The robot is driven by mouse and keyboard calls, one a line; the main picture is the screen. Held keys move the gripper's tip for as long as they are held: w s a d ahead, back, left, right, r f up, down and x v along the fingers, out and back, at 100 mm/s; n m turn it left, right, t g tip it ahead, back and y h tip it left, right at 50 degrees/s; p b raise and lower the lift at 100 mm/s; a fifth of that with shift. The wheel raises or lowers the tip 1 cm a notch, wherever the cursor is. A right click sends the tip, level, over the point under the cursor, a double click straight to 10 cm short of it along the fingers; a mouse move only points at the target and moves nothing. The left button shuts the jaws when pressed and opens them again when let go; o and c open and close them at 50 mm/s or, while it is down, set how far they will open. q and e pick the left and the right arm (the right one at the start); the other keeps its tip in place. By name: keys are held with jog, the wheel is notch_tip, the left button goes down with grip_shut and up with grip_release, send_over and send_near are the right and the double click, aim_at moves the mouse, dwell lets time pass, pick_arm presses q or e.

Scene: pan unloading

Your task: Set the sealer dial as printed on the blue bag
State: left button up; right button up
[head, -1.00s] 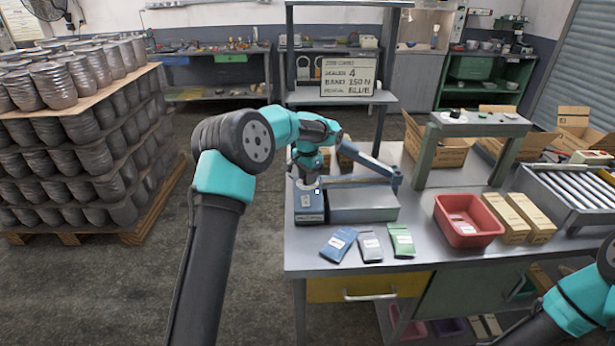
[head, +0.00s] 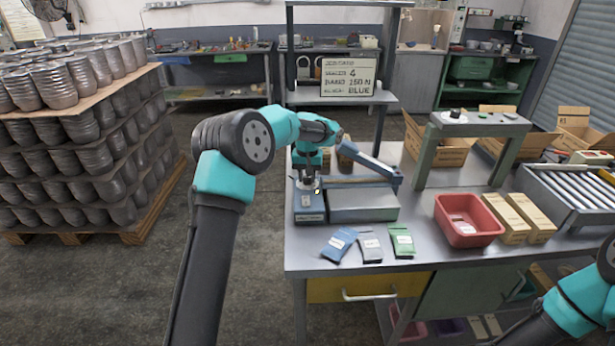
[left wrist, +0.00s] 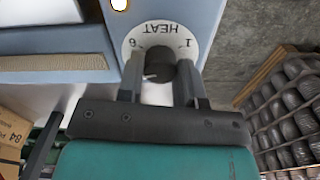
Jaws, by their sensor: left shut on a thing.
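The blue bag (head: 339,242) lies at the table's front left edge; its white label is too small to read. The blue-grey sealer (head: 362,204) stands behind it, with its control box (head: 309,207) on the left. In the left wrist view, the dark dial knob (left wrist: 160,66) sits on a white disc marked HEAT, with 6 and 1 visible. My left gripper (head: 308,184) is shut on this knob, one finger on each side. The fingers hide part of the disc, and I cannot tell the setting. My right gripper is out of view.
A grey bag (head: 369,246) and a green bag (head: 401,241) lie beside the blue one. A red bin (head: 469,220) and cartons (head: 518,218) stand to the right. A sign (head: 348,77) reads SEALER 4, BAND 150 N, and BLUE on its last line.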

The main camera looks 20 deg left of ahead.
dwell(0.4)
pick_arm(q)
jog(key=o, duration=0.9)
jog(key=shift+r, duration=0.15)
notch_tip(320, 180, up, 17)
jog(key=shift+r, duration=0.1)
dwell(0.5)
